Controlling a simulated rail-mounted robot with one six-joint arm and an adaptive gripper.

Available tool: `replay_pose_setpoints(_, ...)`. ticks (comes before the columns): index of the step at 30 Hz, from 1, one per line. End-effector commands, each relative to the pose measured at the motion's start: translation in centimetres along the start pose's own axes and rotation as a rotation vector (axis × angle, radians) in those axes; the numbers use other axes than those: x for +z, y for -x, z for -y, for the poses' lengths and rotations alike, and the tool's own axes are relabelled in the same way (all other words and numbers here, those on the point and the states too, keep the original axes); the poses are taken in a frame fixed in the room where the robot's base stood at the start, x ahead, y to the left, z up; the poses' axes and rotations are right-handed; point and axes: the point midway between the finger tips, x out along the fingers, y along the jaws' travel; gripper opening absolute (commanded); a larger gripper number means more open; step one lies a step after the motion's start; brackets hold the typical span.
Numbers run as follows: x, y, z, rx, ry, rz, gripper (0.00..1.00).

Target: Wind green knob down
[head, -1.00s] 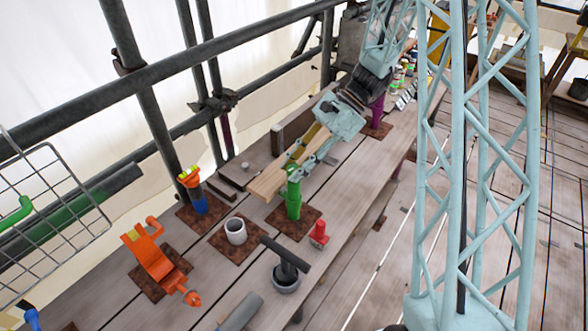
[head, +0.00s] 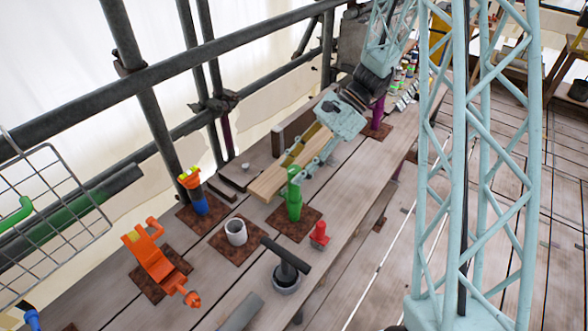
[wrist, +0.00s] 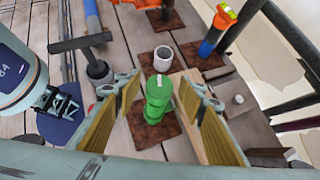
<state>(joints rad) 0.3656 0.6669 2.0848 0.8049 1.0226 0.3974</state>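The green knob (head: 294,174) is the top of an upright green fitting on a rusty square plate on the plank bench. It also shows in the wrist view (wrist: 158,87), with a pale mark across its top. My gripper (head: 292,167) reaches down to it from the upper right in the head view. In the wrist view my gripper (wrist: 160,84) is open, its yellow-padded fingers on either side of the knob with gaps showing. Contact is not visible. The lower part of the fitting shows below the fingers in the head view.
A wooden block (head: 265,187) lies close behind the fitting. A red piece (head: 319,234), a white cup (head: 236,231), a black T-handle (head: 287,262), an orange clamp (head: 155,262) and a blue-orange fitting (head: 194,190) stand around it. Scaffold rails run behind the bench.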

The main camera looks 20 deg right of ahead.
Motion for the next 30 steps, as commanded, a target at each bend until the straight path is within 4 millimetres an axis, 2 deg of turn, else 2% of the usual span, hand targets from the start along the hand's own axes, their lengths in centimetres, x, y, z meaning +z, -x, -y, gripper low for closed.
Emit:
replay_pose_setpoints(8, 0.0, 2.6, 0.0, -0.002, 0.0, -0.001, 0.37)
replay_pose_setpoints(21, 0.0, 8.9, 0.0, -0.002, 0.0, -0.002, 0.37)
replay_pose_setpoints(30, 0.0, 11.2, 0.0, 0.0, -0.001, 0.0, 0.37)
